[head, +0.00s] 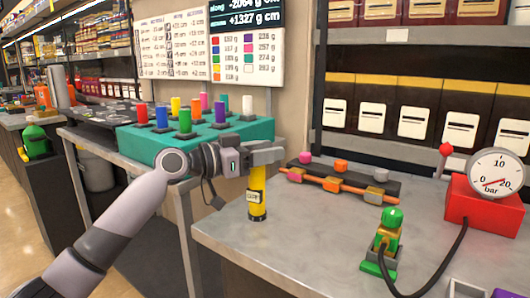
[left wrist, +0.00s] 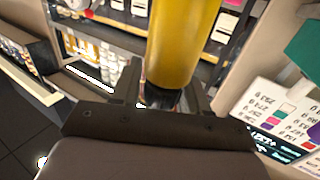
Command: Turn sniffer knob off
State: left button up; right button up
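An upright yellow cylinder (head: 257,186) with a small label and a black lower band is near the left edge of the grey table; I cannot tell whether its base touches the table. My left gripper (head: 268,153) reaches in level from the left at its top. In the left wrist view the yellow cylinder (left wrist: 184,45) fills the middle, and its black end sits closely between the two fingers (left wrist: 165,92), which look shut on it. No thing in view is clearly marked as the sniffer knob. My right gripper is out of view.
A green-knobbed fitting (head: 390,238) stands on the table, with a black hose running to a red gauge box (head: 484,204). A dark rack with colored blocks (head: 338,183) lies behind. A teal block with colored pegs (head: 200,137) is at left. The table's middle is clear.

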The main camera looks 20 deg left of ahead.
pick_arm(q)
jog(key=shift+o, duration=0.3)
jog(key=shift+a, duration=0.1)
jog(key=v, duration=0.7)
dwell(0.4)
